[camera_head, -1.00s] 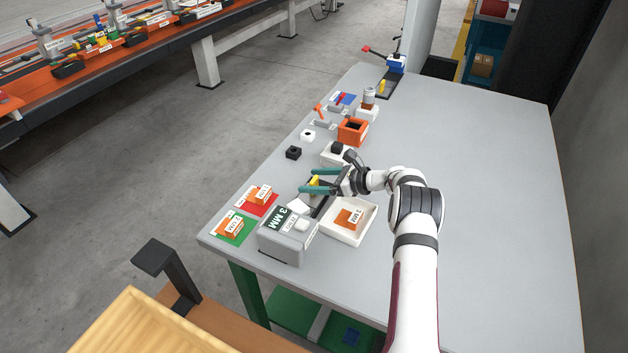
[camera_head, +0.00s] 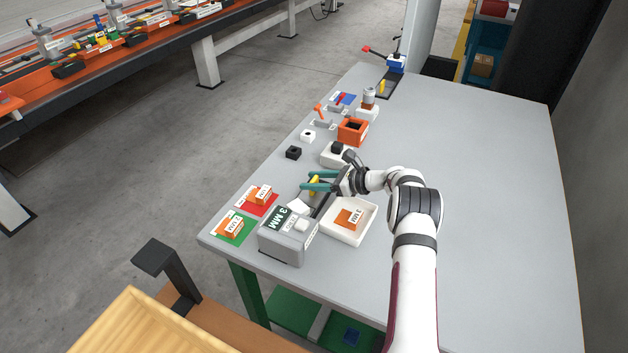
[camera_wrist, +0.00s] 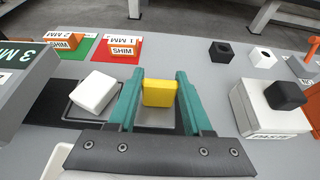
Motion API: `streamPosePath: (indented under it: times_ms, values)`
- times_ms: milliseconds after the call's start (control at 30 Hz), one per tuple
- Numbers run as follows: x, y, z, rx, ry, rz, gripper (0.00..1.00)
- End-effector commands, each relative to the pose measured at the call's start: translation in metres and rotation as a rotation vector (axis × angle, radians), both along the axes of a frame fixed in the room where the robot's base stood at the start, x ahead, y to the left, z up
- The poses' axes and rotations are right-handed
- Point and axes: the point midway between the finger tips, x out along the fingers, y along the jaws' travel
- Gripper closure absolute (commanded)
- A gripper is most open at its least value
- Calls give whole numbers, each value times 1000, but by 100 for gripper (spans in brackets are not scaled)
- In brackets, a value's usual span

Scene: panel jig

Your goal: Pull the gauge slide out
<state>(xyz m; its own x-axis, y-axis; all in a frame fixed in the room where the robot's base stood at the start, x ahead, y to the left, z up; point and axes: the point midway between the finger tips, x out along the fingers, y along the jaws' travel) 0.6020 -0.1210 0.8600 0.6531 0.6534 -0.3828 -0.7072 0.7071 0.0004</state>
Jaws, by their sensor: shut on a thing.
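My gripper (camera_head: 318,181) is over the front left part of the grey table, with its two teal fingers shut on a small yellow block (camera_wrist: 160,93). The block also shows between the fingers in the head view (camera_head: 314,184). It looks like the handle of the gauge slide; its lower end is partly hidden by my gripper. A dark strip (camera_wrist: 50,141) runs from the block's side toward the grey gauge box (camera_head: 288,243) with its green "3 MM" sign. A white tilted block (camera_wrist: 95,92) sits left of my fingers, apart from them.
A white tray (camera_head: 374,209) with an orange shim lies close right of the gauge box. Red (camera_head: 267,204) and green (camera_head: 242,236) mats with orange shims lie at the left edge. A white block with a black knob (camera_wrist: 270,104) stands right of my gripper. The table's right side is clear.

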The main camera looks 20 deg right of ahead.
Motion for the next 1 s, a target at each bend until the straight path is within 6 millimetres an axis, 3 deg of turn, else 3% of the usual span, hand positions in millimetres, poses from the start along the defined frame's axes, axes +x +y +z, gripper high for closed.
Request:
streamPosePath:
  times_ms: [1000]
  values:
    - [5, -5, 0, -2, -5, 0, 100]
